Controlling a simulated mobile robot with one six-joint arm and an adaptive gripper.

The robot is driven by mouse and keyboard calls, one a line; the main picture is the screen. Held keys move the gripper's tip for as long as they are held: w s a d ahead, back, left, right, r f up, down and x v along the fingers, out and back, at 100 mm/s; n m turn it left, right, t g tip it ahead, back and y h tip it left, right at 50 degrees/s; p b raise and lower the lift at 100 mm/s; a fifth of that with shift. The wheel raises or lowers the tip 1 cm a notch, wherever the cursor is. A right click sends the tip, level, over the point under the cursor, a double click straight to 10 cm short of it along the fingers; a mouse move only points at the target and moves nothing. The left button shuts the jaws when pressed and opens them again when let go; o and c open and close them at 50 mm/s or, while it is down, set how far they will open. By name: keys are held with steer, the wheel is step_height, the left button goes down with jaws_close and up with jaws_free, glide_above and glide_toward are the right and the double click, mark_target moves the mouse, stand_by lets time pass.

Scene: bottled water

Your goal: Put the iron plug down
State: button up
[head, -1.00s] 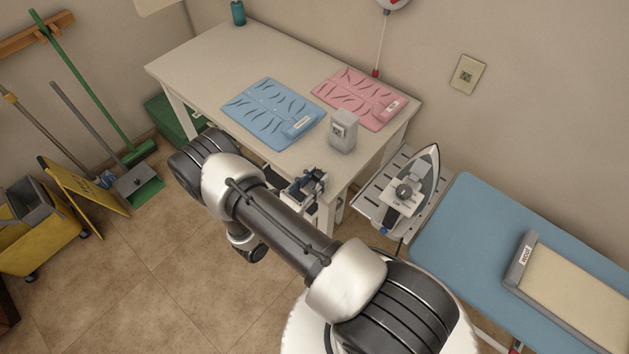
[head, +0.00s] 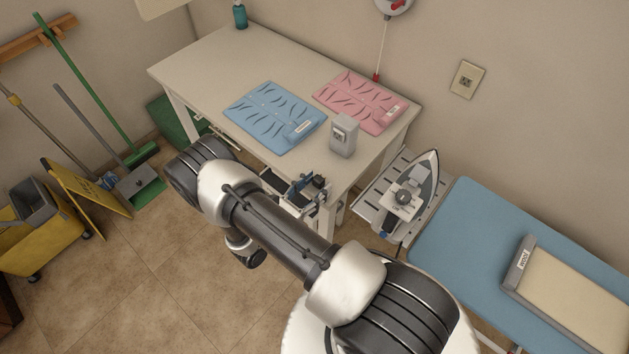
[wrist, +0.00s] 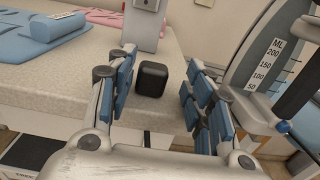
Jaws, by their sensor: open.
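The iron plug, a small black block (wrist: 151,79), stands on the white table top close to its edge. It sits between the blue-padded fingers of my gripper (wrist: 160,68) in the wrist view, with gaps on both sides. My gripper is open and also shows in the head view (head: 304,187) at the table's near corner, partly hidden by my arm. The iron (head: 410,190) rests tilted on a grey slatted stand to the right of the table; its water scale shows at the right of the wrist view (wrist: 265,75).
A grey box with a socket (head: 344,136) stands on the table behind the plug. Blue (head: 274,116) and pink (head: 360,101) folding boards lie nearby. The blue ironing board (head: 460,226) is at the right.

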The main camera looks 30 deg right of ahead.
steer(key=v, duration=1.1)
steer(key=s+d+r+m+g+y, duration=0.2)
steer(key=r+m+g+y, duration=0.15)
steer(key=r+m, duration=0.45)
steer(key=s+d+r+m+g+y, duration=0.1)
steer(key=s+r+m+g+y, duration=0.25)
steer(key=r, duration=0.95)
steer(key=s+a+r+m+t+y, duration=0.2)
steer(key=s+r+m+t+y, duration=0.1)
steer(key=s+r+m+y, duration=0.2)
steer(key=s+a+r+m+t+y, duration=0.1)
steer(key=s+r+m+t+y, duration=0.2)
steer(key=r, duration=0.6)
steer(key=shift+s+a+r+m+y, duration=0.4)
steer(key=shift+s+m+y, duration=0.55)
steer(key=shift+m, duration=0.3)
steer(key=shift+f+b, duration=0.5)
steer(key=shift+f, duration=0.25)
